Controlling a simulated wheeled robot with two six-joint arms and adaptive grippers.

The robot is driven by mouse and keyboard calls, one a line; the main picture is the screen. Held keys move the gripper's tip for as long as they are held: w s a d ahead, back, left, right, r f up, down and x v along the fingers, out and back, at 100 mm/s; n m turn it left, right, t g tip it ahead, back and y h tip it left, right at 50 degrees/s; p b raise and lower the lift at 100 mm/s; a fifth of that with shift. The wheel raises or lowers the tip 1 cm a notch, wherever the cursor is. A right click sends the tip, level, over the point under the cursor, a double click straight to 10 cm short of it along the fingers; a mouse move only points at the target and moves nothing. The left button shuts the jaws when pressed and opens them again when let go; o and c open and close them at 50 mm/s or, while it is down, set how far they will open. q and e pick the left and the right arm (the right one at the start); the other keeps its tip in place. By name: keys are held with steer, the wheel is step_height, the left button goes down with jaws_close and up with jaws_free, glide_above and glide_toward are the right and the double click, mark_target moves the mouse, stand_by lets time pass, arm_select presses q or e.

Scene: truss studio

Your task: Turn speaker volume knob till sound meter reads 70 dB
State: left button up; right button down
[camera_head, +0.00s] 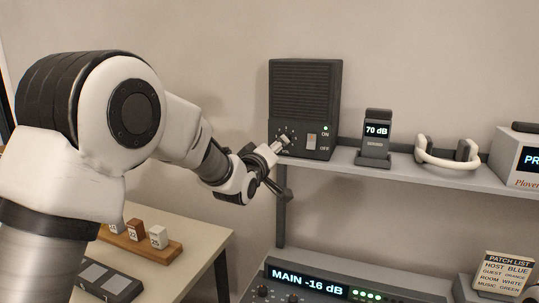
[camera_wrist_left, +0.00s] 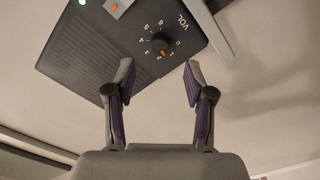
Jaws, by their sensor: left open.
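The dark speaker (camera_head: 305,95) stands on the shelf against the wall, its green light lit beside ON. Its round black volume knob (camera_wrist_left: 160,43) shows in the left wrist view, with an orange mark between 1 and 2 on the dial. The sound meter (camera_head: 376,146) stands to the right of the speaker and reads 70 dB. My left gripper (camera_head: 284,166) is in front of the speaker's lower left; in the left wrist view its two spread fingers (camera_wrist_left: 158,76) are empty and apart from the knob. My right gripper is in neither view.
White headphones (camera_head: 448,160) and a white box with a display (camera_head: 518,160) sit farther right on the shelf (camera_head: 400,173). Below are a console reading MAIN -16 dB (camera_head: 330,284) and a patch list card (camera_head: 503,272). A wooden block holder (camera_head: 145,245) stands on the left table.

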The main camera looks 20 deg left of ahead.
arm_select(q)
steer(key=s, duration=0.5)
steer(key=shift+s, duration=0.15)
stand_by(0.4)
